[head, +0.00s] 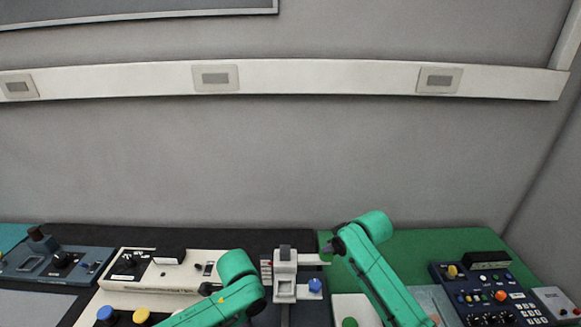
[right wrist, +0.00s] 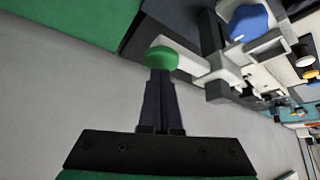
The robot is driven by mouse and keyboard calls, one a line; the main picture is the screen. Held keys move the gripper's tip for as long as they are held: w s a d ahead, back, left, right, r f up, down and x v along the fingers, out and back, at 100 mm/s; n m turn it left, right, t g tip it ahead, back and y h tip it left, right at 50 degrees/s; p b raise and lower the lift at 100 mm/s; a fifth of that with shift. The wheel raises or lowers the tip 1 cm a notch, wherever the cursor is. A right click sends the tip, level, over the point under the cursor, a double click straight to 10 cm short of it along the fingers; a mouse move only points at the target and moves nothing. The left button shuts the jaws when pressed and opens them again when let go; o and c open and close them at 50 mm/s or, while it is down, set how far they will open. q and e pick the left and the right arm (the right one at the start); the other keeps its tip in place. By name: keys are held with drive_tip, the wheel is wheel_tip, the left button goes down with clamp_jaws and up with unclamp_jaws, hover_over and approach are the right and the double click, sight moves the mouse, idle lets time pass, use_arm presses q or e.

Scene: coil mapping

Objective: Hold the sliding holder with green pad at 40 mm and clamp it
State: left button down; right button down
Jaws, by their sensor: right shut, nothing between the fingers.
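The sliding holder (head: 285,277) is a pale block on a dark rail, with an arm reaching right. Its green pad (right wrist: 162,58) is at the end of that arm in the right wrist view. A blue knob (head: 315,285) sits on the holder's right side and also shows in the right wrist view (right wrist: 250,22). My right gripper (right wrist: 161,76) is shut and empty, its fingertips right at the pad, seemingly touching it. It shows in the head view (head: 328,250) beside the arm's end. My left gripper (head: 208,288) is a small dark shape by its green arm; its fingers are unclear. The scale cannot be read.
A cream console (head: 150,277) with knobs and buttons stands to the left. A dark blue panel (head: 480,295) with several buttons stands on the right. A green mat (head: 430,245) lies behind it, mostly clear. The grey wall (head: 290,160) closes off the back.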

sight(328, 264)
drive_tip(key=shift+s+f, duration=0.1)
drive_tip(key=shift+f, duration=3)
